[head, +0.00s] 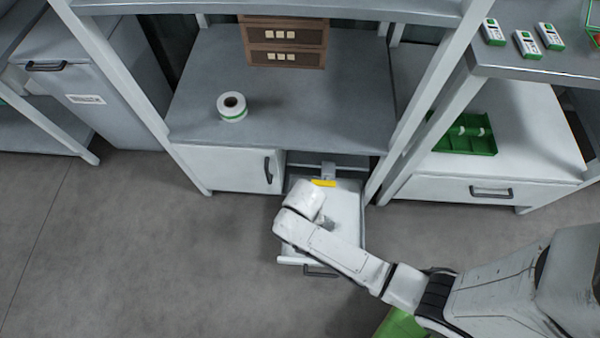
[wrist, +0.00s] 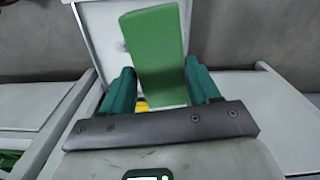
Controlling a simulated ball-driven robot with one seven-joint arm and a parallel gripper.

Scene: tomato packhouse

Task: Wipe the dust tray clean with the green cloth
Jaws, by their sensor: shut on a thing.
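The green cloth (wrist: 155,50) shows in the wrist view as a flat green piece between the two dark green fingers. My gripper (wrist: 160,82) is shut on it. In the head view my arm reaches over a pulled-out white drawer-like tray (head: 348,208) under the middle bench, which I take as the dust tray. My wrist hides much of the tray, and the cloth cannot be made out there. A pale tray-like surface (wrist: 97,32) lies behind the cloth in the wrist view. I cannot tell whether the cloth touches it, nor make out any dust clearly.
A yellow item (head: 323,183) is at the tray's back. A cabinet door (head: 225,168) stands left of it. A tape roll (head: 232,107) and brown drawers (head: 285,44) sit on the bench above. A green bin (head: 480,148) is at right. The floor at left is clear.

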